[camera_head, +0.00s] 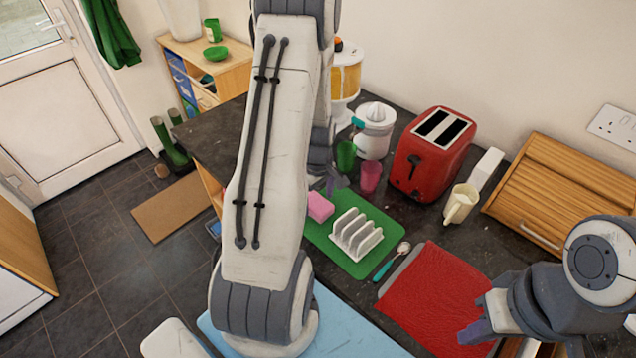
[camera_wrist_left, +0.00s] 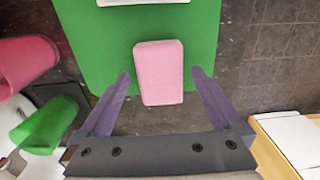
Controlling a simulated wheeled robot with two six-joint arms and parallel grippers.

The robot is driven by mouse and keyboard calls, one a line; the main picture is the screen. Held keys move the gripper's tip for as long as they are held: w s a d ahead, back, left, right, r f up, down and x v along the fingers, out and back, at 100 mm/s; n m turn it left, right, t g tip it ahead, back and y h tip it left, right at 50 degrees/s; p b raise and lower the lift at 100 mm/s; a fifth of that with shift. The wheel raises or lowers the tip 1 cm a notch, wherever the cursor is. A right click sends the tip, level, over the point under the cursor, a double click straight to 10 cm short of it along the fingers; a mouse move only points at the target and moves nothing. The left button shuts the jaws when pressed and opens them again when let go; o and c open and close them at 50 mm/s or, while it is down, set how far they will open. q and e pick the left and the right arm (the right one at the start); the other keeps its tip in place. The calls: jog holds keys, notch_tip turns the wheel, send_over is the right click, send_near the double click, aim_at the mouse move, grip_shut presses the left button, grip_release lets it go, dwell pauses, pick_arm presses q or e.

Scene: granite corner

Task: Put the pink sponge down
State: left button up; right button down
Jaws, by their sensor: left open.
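The pink sponge (camera_head: 319,207) lies at the far left end of the green mat (camera_head: 317,240), beside the white rack. In the left wrist view, the sponge (camera_wrist_left: 159,72) overlaps the edge of the green mat (camera_wrist_left: 105,50). My left gripper (camera_wrist_left: 161,74) is open, its purple fingers on either side of the sponge with gaps between. In the head view, my left gripper (camera_head: 337,182) is partly hidden behind my arm, just beyond the sponge. My right gripper (camera_head: 478,330) is at the lower right over the red cloth's edge; its jaw opening is unclear.
A white rack (camera_head: 356,236) stands on the mat. A pink cup (camera_head: 371,177) and a green cup (camera_head: 346,156) stand close behind the sponge. A red toaster (camera_head: 433,153), cream mug (camera_head: 461,204), spoon (camera_head: 392,261) and red cloth (camera_head: 436,296) are to the right.

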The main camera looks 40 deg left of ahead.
aim_at(318, 204)
pick_arm(q)
notch_tip(318, 204, up, 11)
jog(key=b, duration=0.2)
jog(key=d+r+m, duration=0.2)
jog(key=d+m, duration=0.3)
jog(key=d, duration=0.5)
jog(key=s+d+r+m, duration=0.3)
jog(key=d+m, duration=0.4)
jog(key=d, duration=0.3)
jog(key=s+d+r+m+h, duration=0.1)
jog(key=s+d+r+m, duration=0.1)
jog(key=s+d+m, duration=0.8)
jog(key=s+m, duration=0.2)
jog(key=s, duration=0.1)
jog(key=shift+s+d+m, duration=0.15)
jog(key=shift+d+m, duration=0.15)
jog(key=shift+d, duration=0.1)
jog(key=shift+r, duration=0.1)
